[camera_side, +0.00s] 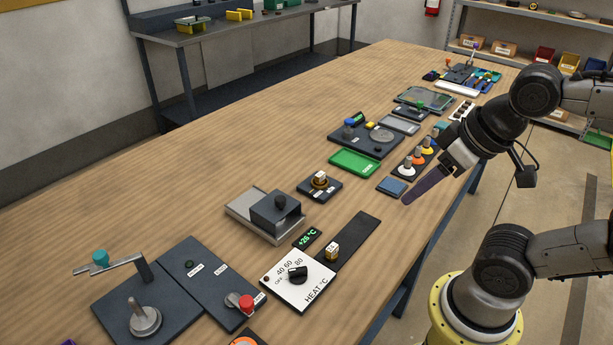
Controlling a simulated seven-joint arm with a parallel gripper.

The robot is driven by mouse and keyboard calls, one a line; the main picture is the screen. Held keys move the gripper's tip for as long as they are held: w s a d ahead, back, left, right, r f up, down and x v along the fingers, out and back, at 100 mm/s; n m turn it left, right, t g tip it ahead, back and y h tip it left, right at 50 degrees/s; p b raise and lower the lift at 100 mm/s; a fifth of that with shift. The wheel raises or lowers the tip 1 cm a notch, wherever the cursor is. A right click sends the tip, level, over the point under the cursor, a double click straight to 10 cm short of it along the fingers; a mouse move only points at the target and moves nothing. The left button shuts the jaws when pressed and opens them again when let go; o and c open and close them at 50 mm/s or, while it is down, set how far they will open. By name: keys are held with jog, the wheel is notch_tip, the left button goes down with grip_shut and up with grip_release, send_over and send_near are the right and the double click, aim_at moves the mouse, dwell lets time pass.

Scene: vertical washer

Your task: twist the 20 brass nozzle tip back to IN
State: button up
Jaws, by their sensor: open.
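A small brass piece with a pale labelled top (320,180) stands upright on a dark square base near the middle of the bench. A second brass piece with a pale labelled top (332,251) stands on a long dark strip beside the heat panel. The labels are too small to read surely, so I cannot tell which is the 20 nozzle tip, and no IN mark is legible. My gripper (407,199) has long purple fingers and points down and left over the bench's right edge. It is open, apart from both brass pieces and to their right.
A grey box-like fixture (277,211) stands left of the dark base. A white dial panel (298,279) and a crank plate (112,302) lie nearer.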

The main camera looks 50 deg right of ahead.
jog(key=w+r+m, duration=0.7)
jog(key=m, duration=0.1)
jog(key=m+g, duration=0.6)
jog(key=m, duration=0.3)
send_over(319, 175)
notch_tip(319, 175, down, 11)
notch_tip(319, 175, down, 13)
jog(key=shift+f, duration=0.1)
jog(key=shift+c, duration=0.3)
grip_shut()
